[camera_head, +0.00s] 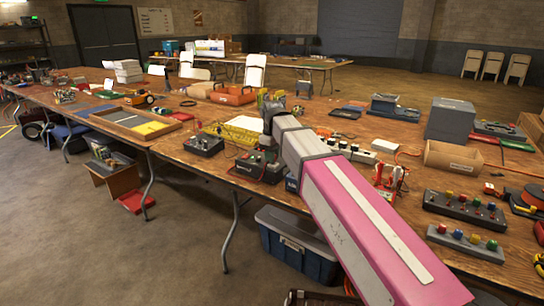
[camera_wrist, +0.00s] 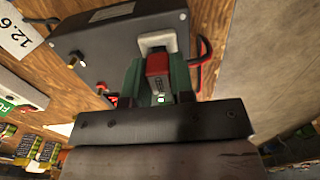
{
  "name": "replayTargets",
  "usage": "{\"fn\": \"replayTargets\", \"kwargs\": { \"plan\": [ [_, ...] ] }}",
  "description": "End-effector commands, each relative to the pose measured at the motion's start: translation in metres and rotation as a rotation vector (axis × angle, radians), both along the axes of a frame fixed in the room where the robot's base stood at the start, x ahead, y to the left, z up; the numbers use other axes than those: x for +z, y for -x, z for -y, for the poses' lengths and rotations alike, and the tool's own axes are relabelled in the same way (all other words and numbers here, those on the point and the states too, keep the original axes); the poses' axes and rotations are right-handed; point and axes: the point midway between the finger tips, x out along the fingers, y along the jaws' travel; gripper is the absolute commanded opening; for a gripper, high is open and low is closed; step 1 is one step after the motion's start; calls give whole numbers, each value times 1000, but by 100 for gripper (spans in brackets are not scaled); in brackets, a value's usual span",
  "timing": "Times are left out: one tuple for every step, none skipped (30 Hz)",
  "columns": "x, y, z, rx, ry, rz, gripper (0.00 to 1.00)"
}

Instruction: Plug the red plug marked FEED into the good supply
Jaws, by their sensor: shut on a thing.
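In the wrist view, my gripper (camera_wrist: 157,76) is shut on a red plug (camera_wrist: 158,63), with a dark green finger on each side. No FEED marking can be read on it. The plug's front end meets a pale grey socket block (camera_wrist: 157,42) on a dark box (camera_wrist: 115,48). I cannot tell whether the plug is seated or only touching. A red lead (camera_wrist: 203,60) curves beside the right finger. In the head view, my arm reaches over the table and its grey wrist hides most of the gripper and plug. A black box (camera_head: 258,166) stands near the table edge, just left of my arm.
Another black box (camera_head: 204,145) stands further left.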

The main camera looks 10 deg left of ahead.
Motion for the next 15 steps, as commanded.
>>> {"fn": "replayTargets", "kwargs": {
  "plan": [
    [-1, 0, 0, 0, 0, 0, 0],
    [-2, 0, 0, 0, 0, 0, 0],
    [-2, 0, 0, 0, 0, 0, 0],
    [-3, 0, 0, 0, 0, 0, 0],
    [-3, 0, 0, 0, 0, 0, 0],
    [-4, 0, 0, 0, 0, 0, 0],
    [-4, 0, 0, 0, 0, 0, 0],
    [-5, 0, 0, 0, 0, 0, 0],
    [-5, 0, 0, 0, 0, 0, 0],
    [-6, 0, 0, 0, 0, 0, 0],
    [-6, 0, 0, 0, 0, 0, 0],
    [-6, 0, 0, 0, 0, 0, 0],
    [-6, 0, 0, 0, 0, 0, 0],
    [-6, 0, 0, 0, 0, 0, 0],
    [-6, 0, 0, 0, 0, 0, 0]
  ]
}}
